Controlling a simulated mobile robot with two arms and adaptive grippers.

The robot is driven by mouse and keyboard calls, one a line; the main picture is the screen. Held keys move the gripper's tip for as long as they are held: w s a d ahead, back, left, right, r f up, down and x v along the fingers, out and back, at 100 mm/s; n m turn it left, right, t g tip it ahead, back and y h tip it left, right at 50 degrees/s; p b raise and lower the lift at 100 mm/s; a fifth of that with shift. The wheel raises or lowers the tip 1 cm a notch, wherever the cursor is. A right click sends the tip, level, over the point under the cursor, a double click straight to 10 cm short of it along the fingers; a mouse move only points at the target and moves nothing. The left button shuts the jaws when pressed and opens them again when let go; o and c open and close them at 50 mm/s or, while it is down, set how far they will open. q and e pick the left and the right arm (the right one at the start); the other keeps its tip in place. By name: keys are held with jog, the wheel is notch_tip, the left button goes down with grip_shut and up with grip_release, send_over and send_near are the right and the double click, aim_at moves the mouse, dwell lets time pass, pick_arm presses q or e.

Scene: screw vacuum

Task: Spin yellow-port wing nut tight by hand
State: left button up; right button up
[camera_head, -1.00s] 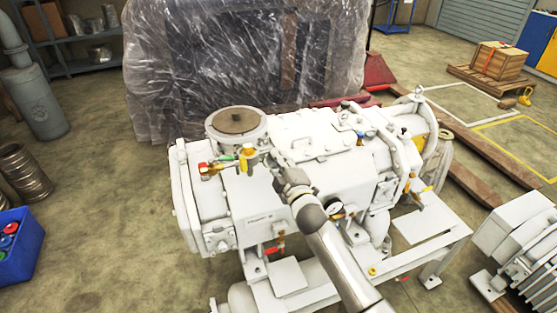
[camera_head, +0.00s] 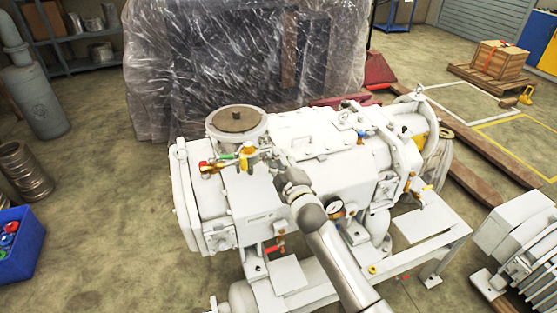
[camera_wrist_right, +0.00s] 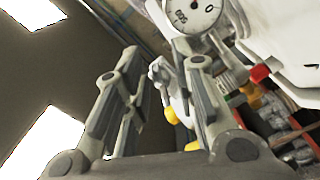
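The white screw vacuum pump (camera_head: 262,200) fills the middle of the head view. The yellow port (camera_head: 247,149) stands upright on its top left, beside the round inlet. My right gripper (camera_head: 268,157) is just right of this port. In the right wrist view the two fingers (camera_wrist_right: 160,85) stand apart, with a visible gap between them. A pale, wing-shaped metal part (camera_wrist_right: 160,70) shows beyond the gap, with a yellow part (camera_wrist_right: 169,115) below it. I cannot tell whether the fingers touch the wing nut. My left gripper is not in view.
A red-handled fitting (camera_head: 204,167) and a green part are left of the yellow port. The round inlet (camera_head: 237,122) rises behind. A pressure gauge (camera_head: 334,207) sits beside my right arm; a dial (camera_wrist_right: 192,12) shows in the wrist view. A blue bin (camera_head: 20,250) stands at left.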

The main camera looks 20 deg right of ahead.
jog(key=s, duration=1.2)
jog(key=shift+d, duration=0.2)
